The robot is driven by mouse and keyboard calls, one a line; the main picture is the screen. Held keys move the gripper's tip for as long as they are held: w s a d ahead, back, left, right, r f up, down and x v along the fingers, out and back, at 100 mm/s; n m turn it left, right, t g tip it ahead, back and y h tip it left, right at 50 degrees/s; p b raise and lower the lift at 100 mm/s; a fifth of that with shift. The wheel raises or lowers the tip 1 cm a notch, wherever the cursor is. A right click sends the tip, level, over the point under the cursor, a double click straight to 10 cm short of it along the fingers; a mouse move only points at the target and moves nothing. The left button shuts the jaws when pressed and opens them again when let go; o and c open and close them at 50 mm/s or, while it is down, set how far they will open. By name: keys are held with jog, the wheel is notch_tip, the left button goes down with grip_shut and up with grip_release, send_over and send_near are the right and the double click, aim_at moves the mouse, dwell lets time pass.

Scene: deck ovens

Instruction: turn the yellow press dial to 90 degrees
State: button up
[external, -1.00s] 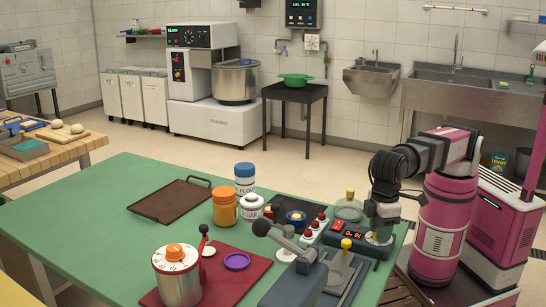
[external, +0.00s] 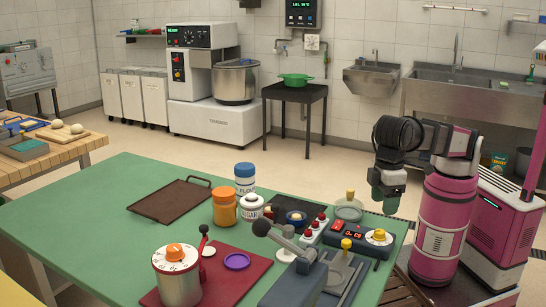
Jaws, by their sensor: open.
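The yellow dial (external: 379,235) sits on a round white scale at the right end of the table, beside a dark control box with a red display (external: 352,234). It is in plain view, but its pointer and scale marks are too small to read an angle. My gripper (external: 387,207) hangs above the dial, fingers down, clear of it and holding nothing. The gap between its fingers is hard to make out at this size.
Left of the dial stand a panel with red buttons (external: 313,228), a small yellow knob (external: 346,244) and a grey lever press (external: 296,277). A drum with an orange dial (external: 175,252) stands front left. The table's green left part (external: 110,220) is clear.

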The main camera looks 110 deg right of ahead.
jog(key=shift+r, duration=1.2)
